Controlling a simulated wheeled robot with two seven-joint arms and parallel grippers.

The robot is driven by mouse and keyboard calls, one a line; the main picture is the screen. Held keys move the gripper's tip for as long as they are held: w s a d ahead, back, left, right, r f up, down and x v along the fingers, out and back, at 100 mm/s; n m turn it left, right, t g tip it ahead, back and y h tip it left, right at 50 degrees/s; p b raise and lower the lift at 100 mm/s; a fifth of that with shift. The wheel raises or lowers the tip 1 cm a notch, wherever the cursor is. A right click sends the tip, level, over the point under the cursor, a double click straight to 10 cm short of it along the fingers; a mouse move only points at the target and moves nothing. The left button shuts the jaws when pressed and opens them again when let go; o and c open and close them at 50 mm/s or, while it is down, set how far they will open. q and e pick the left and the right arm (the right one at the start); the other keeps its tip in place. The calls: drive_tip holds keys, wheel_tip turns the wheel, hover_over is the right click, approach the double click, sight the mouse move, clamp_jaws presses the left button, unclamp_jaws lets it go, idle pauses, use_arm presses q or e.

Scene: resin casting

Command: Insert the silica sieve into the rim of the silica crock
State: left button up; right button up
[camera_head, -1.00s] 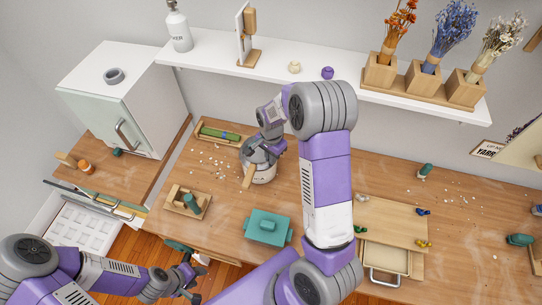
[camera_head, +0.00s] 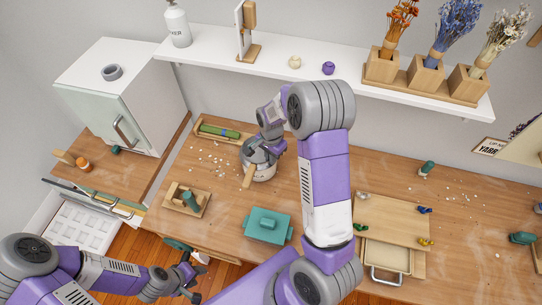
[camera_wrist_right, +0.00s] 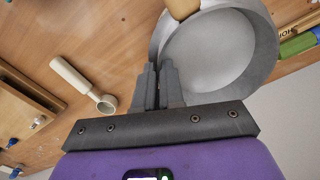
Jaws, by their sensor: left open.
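The silica sieve (camera_head: 256,154) is a round grey metal pan with a wooden handle pointing toward the front. It sits over the mouth of the silica crock (camera_head: 264,176), a pale round pot on the table. I cannot tell whether it is seated in the rim. My right gripper (camera_head: 270,148) reaches it from the right. In the right wrist view, the fingers (camera_wrist_right: 159,80) are close together on the wall of the sieve (camera_wrist_right: 212,50), which hides the crock. My left gripper (camera_head: 192,278) is open and empty, low at the front left, away from the crock.
A teal lidded box (camera_head: 268,226) stands in front of the crock. A wooden holder (camera_head: 187,199) is at left and a tray with a green roll (camera_head: 219,132) behind. A wooden board (camera_head: 392,222) lies right of my arm. A pale scoop (camera_wrist_right: 82,84) lies near the right gripper.

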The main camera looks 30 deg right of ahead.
drive_tip(key=o, duration=0.5)
drive_tip(key=shift+c, duration=0.2)
wheel_tip(320, 180, up, 8)
drive_tip(key=shift+f+p, duration=0.2)
drive_tip(key=shift+p, duration=0.25)
